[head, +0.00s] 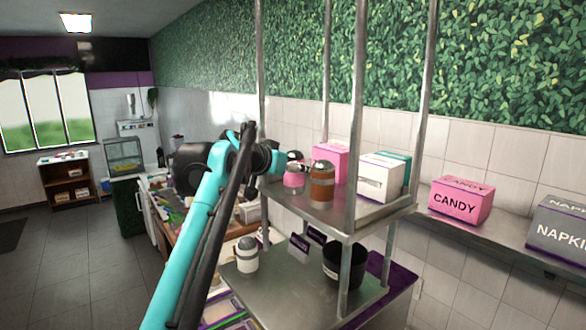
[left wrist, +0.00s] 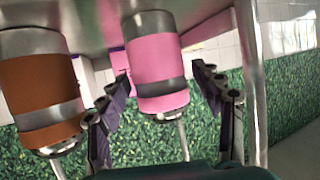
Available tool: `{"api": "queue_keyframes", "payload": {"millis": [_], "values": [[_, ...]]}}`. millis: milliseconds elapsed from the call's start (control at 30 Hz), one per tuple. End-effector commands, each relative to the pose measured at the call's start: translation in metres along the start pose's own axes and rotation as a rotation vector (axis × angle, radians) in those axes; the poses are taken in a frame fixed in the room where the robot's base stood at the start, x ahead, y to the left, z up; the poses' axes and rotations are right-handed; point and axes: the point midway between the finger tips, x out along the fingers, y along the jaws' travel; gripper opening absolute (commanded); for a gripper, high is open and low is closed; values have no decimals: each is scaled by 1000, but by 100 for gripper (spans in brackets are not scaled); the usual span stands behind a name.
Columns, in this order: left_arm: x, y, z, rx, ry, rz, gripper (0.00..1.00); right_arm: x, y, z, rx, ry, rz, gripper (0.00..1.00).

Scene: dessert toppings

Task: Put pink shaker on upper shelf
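The pink shaker (head: 293,180) stands on the upper shelf (head: 325,213) of the metal rack, near its left edge and beside a brown shaker (head: 322,184). My left gripper (head: 284,163) is at the pink shaker, and my arm reaches in from below left. In the left wrist view, which is upside down, the pink shaker (left wrist: 157,60) sits between the two separated fingers of my left gripper (left wrist: 160,92). Narrow gaps show beside it, so the gripper looks open around it. The brown shaker (left wrist: 38,85) is just left of one finger. My right gripper is out of view.
A pink box (head: 329,160) and a white box (head: 381,178) stand on the upper shelf. A rack post (head: 357,120) rises in front. A candy box (head: 461,201) sits right.

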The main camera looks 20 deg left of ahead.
Motion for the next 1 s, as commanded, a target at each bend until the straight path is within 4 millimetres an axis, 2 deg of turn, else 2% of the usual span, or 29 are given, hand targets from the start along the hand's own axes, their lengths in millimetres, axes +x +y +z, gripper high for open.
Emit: {"api": "queue_keyframes", "payload": {"millis": [167,267,700,833,1000], "values": [[-1,0,-2,0,0,0,66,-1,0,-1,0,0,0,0],[-9,-1,-1,0,0,-2,66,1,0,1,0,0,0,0],[-97,-1,-1,-1,0,-2,66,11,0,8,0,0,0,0],[-113,-1,-1,-1,-1,-1,66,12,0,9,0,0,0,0],[-121,0,-2,0,0,0,66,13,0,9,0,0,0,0]]}}
